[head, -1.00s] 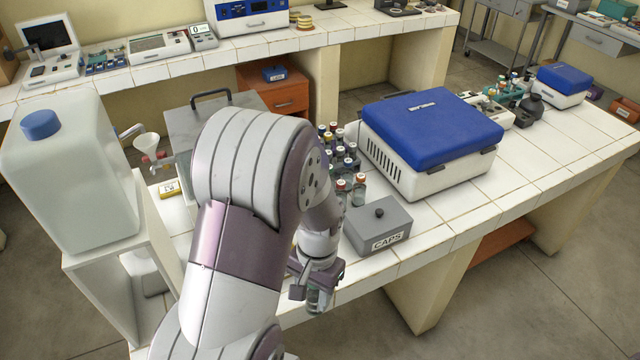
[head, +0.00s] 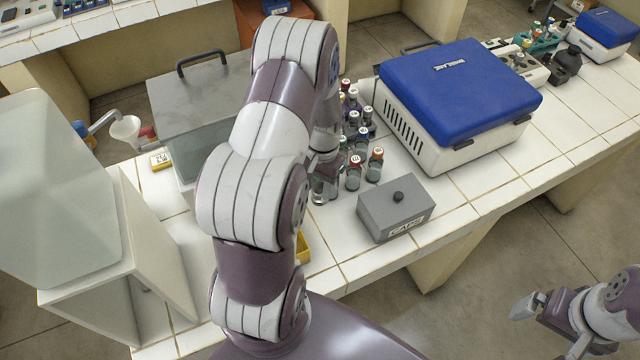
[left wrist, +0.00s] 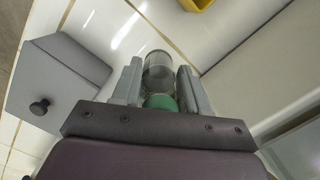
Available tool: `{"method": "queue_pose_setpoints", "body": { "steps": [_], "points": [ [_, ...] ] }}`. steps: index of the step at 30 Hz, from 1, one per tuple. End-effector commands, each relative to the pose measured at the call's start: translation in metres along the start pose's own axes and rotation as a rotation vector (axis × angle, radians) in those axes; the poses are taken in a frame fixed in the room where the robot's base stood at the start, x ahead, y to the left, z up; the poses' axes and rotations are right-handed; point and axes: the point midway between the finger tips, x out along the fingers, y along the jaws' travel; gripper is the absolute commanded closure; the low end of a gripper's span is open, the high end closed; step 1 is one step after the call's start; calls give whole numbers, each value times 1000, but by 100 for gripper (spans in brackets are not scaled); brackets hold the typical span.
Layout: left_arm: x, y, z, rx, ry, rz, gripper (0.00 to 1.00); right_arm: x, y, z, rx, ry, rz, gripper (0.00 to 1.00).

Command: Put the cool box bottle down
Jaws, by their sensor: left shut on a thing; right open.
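The bottle is clear glass with a green top; in the left wrist view (left wrist: 158,68) it sits between the two fingers of my left gripper. In the head view its glass (head: 319,190) shows just below my left gripper (head: 322,172), at the near left of a group of capped bottles. My left gripper is shut on it. I cannot tell whether its base touches the white tiled counter (head: 365,262). My right gripper (head: 530,306) is open and empty, off the counter at the lower right.
Several capped bottles (head: 355,172) stand close beside the held one. A grey CAPS box (head: 395,213) and a blue-lidded white box (head: 455,90) stand to the right. A grey handled cabinet (head: 200,90) stands left. A yellow tray (head: 303,248) lies nearer me.

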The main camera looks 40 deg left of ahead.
Motion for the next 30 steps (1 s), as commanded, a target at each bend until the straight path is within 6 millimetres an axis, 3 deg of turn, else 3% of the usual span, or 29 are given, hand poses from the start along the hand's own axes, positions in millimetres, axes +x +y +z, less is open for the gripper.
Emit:
{"method": "queue_pose_setpoints", "body": {
  "steps": [4, 11, 21, 22, 24, 30],
  "points": [
    [8, -6, -12, 0, -1, 0, 88, -4, 0, -1, 0, 0, 0, 0],
    [44, -6, -16, 0, -1, 0, 88, -14, 0, -2, 0, 0, 0, 0],
    [50, -6, -18, 0, 1, 0, 88, -9, 0, -1, 0, 0, 0, 0],
    [49, -6, -18, 0, 1, 0, 50, -10, 0, -1, 0, 0, 0, 0],
    [48, -6, -17, 0, 1, 0, 33, -11, 0, -1, 0, 0, 0, 0],
    [48, -6, -17, 0, 1, 0, 33, -11, 0, -1, 0, 0, 0, 0]
  ]
}}
